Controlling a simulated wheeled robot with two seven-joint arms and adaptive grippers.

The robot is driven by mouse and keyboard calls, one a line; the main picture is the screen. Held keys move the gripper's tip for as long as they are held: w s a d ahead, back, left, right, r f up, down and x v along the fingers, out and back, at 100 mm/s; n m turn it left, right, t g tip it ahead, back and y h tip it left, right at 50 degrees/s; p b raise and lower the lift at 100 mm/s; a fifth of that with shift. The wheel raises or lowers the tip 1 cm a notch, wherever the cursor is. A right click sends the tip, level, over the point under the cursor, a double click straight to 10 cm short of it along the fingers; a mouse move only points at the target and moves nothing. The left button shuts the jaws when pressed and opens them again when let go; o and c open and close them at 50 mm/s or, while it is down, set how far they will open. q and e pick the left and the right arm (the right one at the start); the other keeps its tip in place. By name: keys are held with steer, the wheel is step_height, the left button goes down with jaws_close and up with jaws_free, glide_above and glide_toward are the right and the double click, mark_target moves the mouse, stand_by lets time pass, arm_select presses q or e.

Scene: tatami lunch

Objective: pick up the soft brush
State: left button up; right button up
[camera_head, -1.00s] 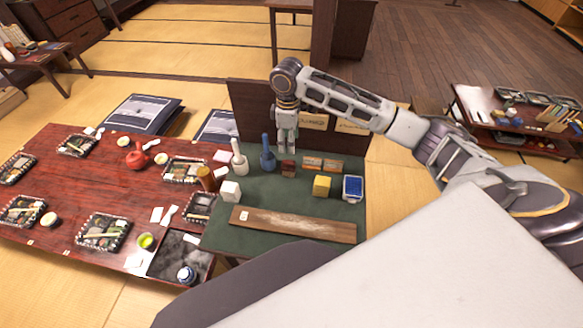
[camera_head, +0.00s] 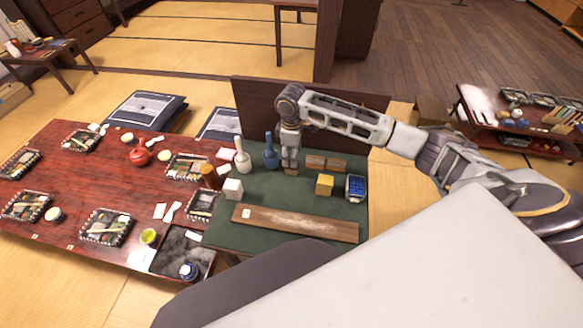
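My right gripper (camera_head: 290,167) comes in from the right and points straight down over the back of the green table. Its fingertips are at a small brown block-like thing (camera_head: 291,172), which they partly hide. I cannot tell whether the fingers are closed on it, or whether it is the soft brush. Just left of the gripper stand a blue long-necked thing (camera_head: 270,155) and a white long-necked thing (camera_head: 242,158), both upright. No bristles can be made out on any of them. My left gripper is not in view.
The green table (camera_head: 290,195) also holds two wooden blocks (camera_head: 315,162), a yellow cube (camera_head: 324,185), a blue box (camera_head: 355,187), a white cube (camera_head: 233,189) and a long wooden board (camera_head: 297,223). A dark panel (camera_head: 262,100) rises behind. A red table (camera_head: 90,180) with lunch trays adjoins at left.

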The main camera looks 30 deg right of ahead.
steer(key=shift+f, duration=0.9)
step_height(320, 180, down, 3)
steer(key=shift+w+r, duration=0.1)
steer(key=shift+f, duration=0.65)
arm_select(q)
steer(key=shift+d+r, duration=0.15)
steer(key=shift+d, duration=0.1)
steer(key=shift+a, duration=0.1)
